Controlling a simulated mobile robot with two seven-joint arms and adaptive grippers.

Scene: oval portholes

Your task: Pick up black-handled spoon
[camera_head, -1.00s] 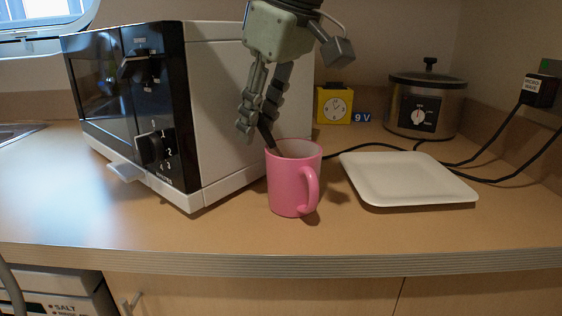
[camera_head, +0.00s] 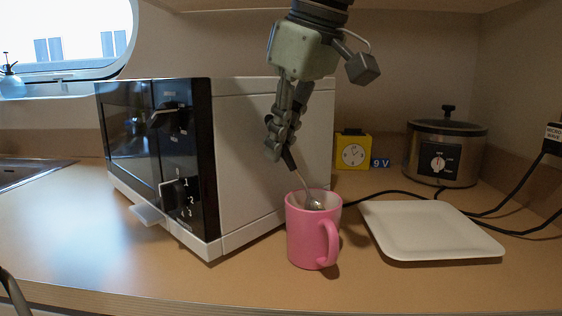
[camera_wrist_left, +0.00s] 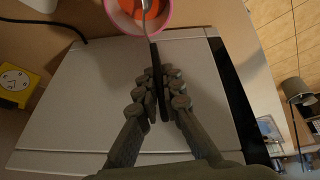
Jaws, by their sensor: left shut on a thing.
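The black-handled spoon (camera_head: 301,177) has a dark handle and a shiny metal bowl. Its bowl end is at the mouth of the pink mug (camera_head: 312,238), showing just at the rim level. My left gripper (camera_head: 281,148) is above the mug and shut on the spoon's black handle. In the left wrist view, the fingers (camera_wrist_left: 160,92) close around the black handle (camera_wrist_left: 154,68), and the metal part reaches over the pink mug (camera_wrist_left: 160,28), which has orange inside. My right gripper is not in view.
A microwave (camera_head: 262,155) stands to the left, close behind the gripper. A white square plate (camera_head: 432,230) lies right of the mug. A yellow clock (camera_head: 352,151) and a slow cooker (camera_head: 446,153) with black cables are behind.

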